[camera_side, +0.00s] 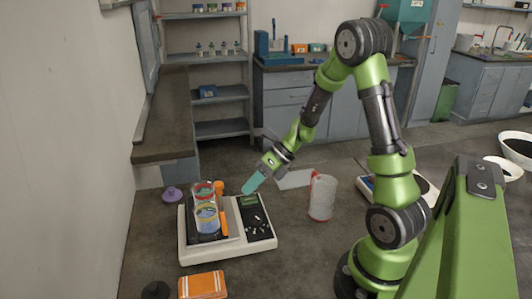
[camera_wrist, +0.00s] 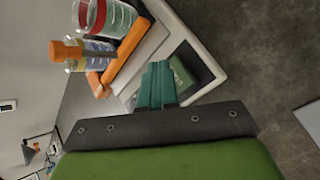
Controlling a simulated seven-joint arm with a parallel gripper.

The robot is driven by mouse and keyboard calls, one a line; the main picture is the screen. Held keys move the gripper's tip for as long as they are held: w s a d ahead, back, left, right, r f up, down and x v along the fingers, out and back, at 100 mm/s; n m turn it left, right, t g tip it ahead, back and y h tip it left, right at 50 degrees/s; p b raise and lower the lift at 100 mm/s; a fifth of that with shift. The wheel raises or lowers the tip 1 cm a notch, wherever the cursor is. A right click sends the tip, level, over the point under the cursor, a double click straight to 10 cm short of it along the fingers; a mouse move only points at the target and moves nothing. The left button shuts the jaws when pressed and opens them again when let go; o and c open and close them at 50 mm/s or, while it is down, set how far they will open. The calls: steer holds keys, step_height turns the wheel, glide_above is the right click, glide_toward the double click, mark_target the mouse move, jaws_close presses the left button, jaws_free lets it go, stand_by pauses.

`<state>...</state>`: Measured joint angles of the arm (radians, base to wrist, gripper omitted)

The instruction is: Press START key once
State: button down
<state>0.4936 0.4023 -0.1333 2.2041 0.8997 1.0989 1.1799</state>
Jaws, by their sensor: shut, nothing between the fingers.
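The sieve shaker (camera_side: 188,246) is a white base on the floor-level surface, with a black key panel (camera_side: 258,222) on its right side. A small green display (camera_side: 248,200) sits at the panel's top. The keys are too small to read, so I cannot tell which one is START. My gripper (camera_side: 250,187) has teal fingers, shut and empty, above the far edge of the panel by the display. In the wrist view my gripper (camera_wrist: 157,68) covers much of the panel, and the display (camera_wrist: 182,74) shows beside the fingers. The keys are hidden there.
Clear jars with coloured bands (camera_side: 207,218) and an orange clamp (camera_side: 224,222) stand on the shaker's left. An orange box (camera_side: 202,285) lies in front, and a purple knob (camera_side: 172,194) behind left.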

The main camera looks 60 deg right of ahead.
steer(key=shift+f, duration=0.15)
stand_by(0.4)
steer(key=shift+f, duration=0.3)
